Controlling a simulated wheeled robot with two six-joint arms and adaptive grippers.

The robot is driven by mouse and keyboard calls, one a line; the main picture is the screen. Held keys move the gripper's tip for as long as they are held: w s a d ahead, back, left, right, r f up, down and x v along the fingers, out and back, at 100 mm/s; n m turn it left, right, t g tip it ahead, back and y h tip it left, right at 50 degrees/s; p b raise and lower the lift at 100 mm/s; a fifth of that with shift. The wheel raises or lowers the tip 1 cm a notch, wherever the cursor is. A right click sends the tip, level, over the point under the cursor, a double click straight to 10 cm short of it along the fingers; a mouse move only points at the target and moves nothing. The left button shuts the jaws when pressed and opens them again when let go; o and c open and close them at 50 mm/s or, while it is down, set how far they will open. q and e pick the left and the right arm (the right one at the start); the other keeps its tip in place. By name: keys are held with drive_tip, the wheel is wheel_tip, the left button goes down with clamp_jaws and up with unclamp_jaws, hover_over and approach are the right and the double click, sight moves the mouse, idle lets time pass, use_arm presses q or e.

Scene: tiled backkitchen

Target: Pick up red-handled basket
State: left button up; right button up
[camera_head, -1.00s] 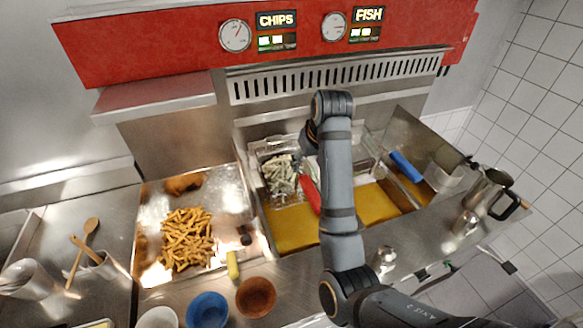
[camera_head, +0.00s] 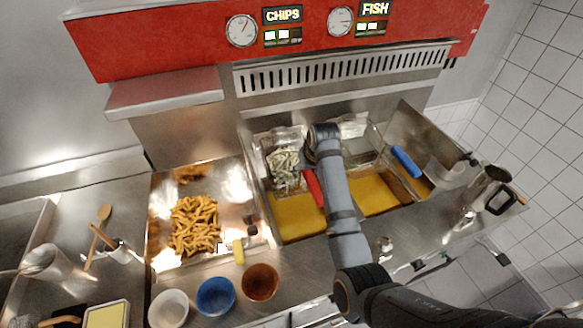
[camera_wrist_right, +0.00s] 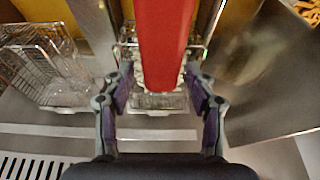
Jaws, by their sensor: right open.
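The red-handled basket (camera_head: 270,150) is a wire basket with pale raw chips in it, over the left fryer well in the head view. Its red handle (camera_head: 314,188) points toward me, partly beside my right arm. In the right wrist view the red handle (camera_wrist_right: 165,45) runs down the middle. My right gripper (camera_wrist_right: 158,84) is open, with one finger on each side of the handle in that picture; I cannot tell whether they touch it. In the head view my right gripper (camera_head: 309,155) is mostly hidden by its own wrist. My left gripper is not in view.
A second wire basket (camera_head: 358,128) with a blue handle (camera_head: 406,161) is to the right. Yellow oil (camera_head: 298,215) fills the wells. A tray (camera_head: 160,225) of cooked chips is left. Bowls (camera_head: 215,297) stand in front; a metal jug (camera_head: 490,190) is right.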

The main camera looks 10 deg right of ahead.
clamp_jaws()
drive_tip(key=shift+r, duration=0.25)
idle(0.3)
